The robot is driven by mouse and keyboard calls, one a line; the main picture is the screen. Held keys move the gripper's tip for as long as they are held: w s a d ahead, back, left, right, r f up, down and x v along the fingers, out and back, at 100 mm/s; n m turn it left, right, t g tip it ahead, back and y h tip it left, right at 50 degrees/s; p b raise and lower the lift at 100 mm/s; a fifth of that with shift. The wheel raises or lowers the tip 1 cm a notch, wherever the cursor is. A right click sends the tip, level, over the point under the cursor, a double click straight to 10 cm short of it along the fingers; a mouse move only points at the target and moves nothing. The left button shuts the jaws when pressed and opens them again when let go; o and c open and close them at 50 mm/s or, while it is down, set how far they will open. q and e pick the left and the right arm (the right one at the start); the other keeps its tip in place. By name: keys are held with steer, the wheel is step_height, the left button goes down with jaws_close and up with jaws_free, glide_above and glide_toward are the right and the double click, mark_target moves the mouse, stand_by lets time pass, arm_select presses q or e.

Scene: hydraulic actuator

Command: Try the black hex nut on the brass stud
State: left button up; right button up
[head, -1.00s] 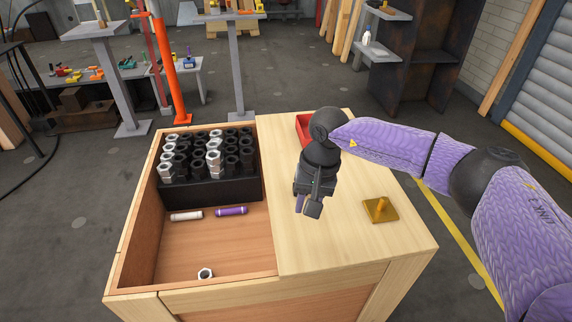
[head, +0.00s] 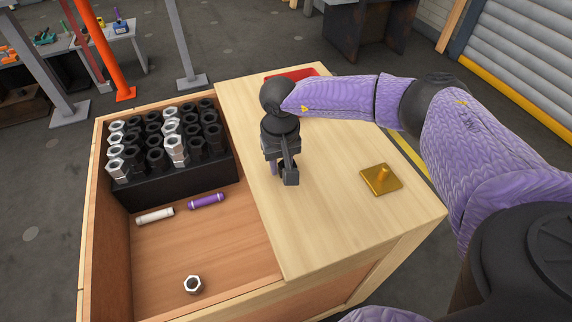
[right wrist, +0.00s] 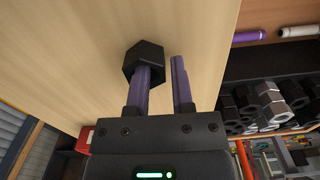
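The brass stud (head: 383,173) stands upright on a square brass plate, on the right of the light wooden bench top. My right gripper (head: 283,172) points down over the bench top, to the left of the stud and well apart from it. In the right wrist view its two purple fingers (right wrist: 164,82) are spread with a gap between them. A black hex nut (right wrist: 153,53) shows at the tip of the left-hand finger, which overlaps it. I cannot tell whether they touch, or whether the nut rests on the wood. My left gripper is not in view.
A black rack (head: 185,180) in the recessed bin holds several black and silver hex pieces. A white cylinder (head: 155,216), a purple cylinder (head: 206,201) and a loose silver nut (head: 192,285) lie on the bin floor. A red tray (head: 292,76) is at the back. The bench front is clear.

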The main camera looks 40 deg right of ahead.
mark_target(281, 166)
steer(key=shift+f, duration=0.15)
steer(key=shift+c, duration=0.4)
jaws_close()
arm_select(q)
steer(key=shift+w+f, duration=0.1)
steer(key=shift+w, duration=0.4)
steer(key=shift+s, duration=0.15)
arm_select(e)
steer(key=shift+r, duration=0.2)
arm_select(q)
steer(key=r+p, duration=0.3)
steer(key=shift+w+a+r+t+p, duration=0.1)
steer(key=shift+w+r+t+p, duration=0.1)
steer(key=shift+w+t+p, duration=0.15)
arm_select(e)
step_height(281, 166, up, 10)
steer(key=shift+f, duration=0.2)
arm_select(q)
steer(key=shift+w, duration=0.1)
